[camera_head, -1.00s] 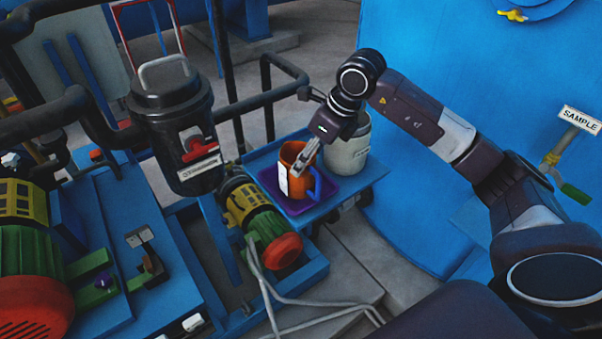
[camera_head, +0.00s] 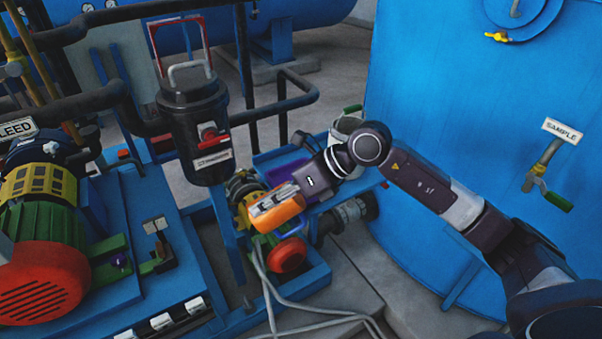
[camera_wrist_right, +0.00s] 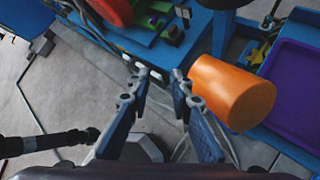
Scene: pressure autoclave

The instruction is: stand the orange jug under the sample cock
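The orange jug (camera_head: 277,214) is tilted and clear of the purple tray (camera_wrist_right: 291,98), in front of the yellow-green pump. In the right wrist view the jug (camera_wrist_right: 232,92) is on its side just right of my right finger; whether they touch I cannot tell. My right gripper (camera_head: 268,203) overlaps the jug in the head view. In the wrist view its fingers (camera_wrist_right: 160,82) stand apart with nothing visible between them. The sample cock (camera_head: 537,175), brass with a green lever, is on the blue vessel at right, under a SAMPLE label. My left gripper is out of view.
A pale container (camera_head: 345,127) stands behind my right wrist on the blue shelf. A black canister (camera_head: 195,130), pipes and a red-ended motor (camera_head: 40,278) crowd the left. Pale hoses lie on the floor. Space before the sample cock looks clear.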

